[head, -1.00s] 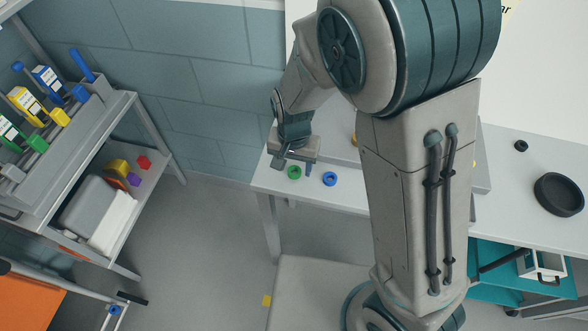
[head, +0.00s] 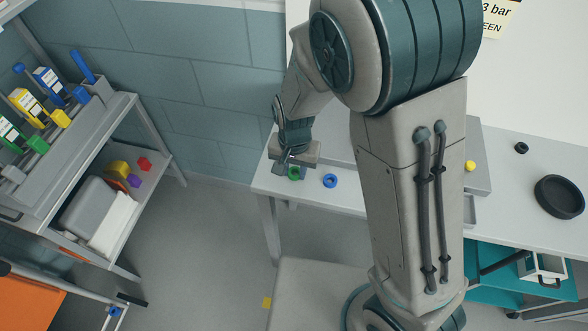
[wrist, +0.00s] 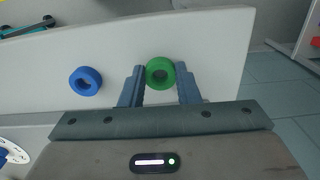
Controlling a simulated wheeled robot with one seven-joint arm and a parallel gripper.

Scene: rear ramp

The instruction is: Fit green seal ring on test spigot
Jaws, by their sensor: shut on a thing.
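The green seal ring (head: 294,173) is at the left end of the white bench, on its top or just over it; I cannot tell which. My gripper (head: 288,167) is at the ring, pointing down. In the wrist view the green ring (wrist: 160,74) sits between the two fingers of my gripper (wrist: 161,78), which are shut on its sides. Its open hole faces the camera. I cannot pick out the test spigot in either view; my arm hides part of the bench.
A blue ring (head: 330,181) lies on the bench (head: 268,184) just right of the green one. A yellow piece (head: 470,166) is on the grey plate behind my arm. A black round dish (head: 559,196) and a small black ring (head: 521,147) lie at the right. A loaded shelf (head: 120,105) stands left.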

